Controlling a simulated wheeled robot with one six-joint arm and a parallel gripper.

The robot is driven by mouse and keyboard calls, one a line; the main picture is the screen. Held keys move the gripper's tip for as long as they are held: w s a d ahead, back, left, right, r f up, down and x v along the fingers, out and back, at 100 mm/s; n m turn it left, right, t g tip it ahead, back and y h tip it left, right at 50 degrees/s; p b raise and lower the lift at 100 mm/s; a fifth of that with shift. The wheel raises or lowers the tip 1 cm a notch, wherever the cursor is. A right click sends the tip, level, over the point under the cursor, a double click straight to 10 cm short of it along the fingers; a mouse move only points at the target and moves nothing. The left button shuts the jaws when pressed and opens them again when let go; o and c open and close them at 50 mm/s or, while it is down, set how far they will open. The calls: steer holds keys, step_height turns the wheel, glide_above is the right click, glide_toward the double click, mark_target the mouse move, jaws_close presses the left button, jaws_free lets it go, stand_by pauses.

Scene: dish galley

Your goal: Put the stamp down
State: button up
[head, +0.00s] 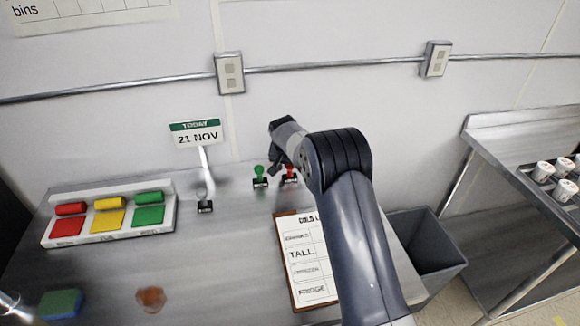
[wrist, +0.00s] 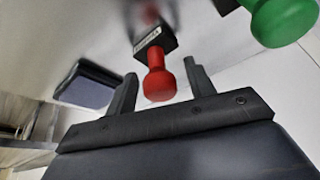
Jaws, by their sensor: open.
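The red stamp (head: 289,174) stands on the steel counter near the wall, partly hidden by my gripper (head: 281,166). In the wrist view the red stamp (wrist: 159,82) has a round red handle and a black base with a label. Its handle lies between the two fingers of my gripper (wrist: 160,72), which are apart, with visible gaps on both sides. The green stamp (head: 259,177) stands just left of the red one, and its green handle (wrist: 284,18) shows at the upper right of the wrist view.
A white tray (head: 108,238) with red, yellow and green pads lies left. A date sign (head: 196,133) reads 21 NOV. A clipboard (head: 290,262) lies in front of the stamps. A blue-green sponge (head: 60,304) and brownish blob (head: 151,298) lie front left. A grey bin (head: 428,250) stands right.

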steer(key=b+v, duration=0.2)
steer(key=v, duration=1)
steer(key=shift+f, duration=0.1)
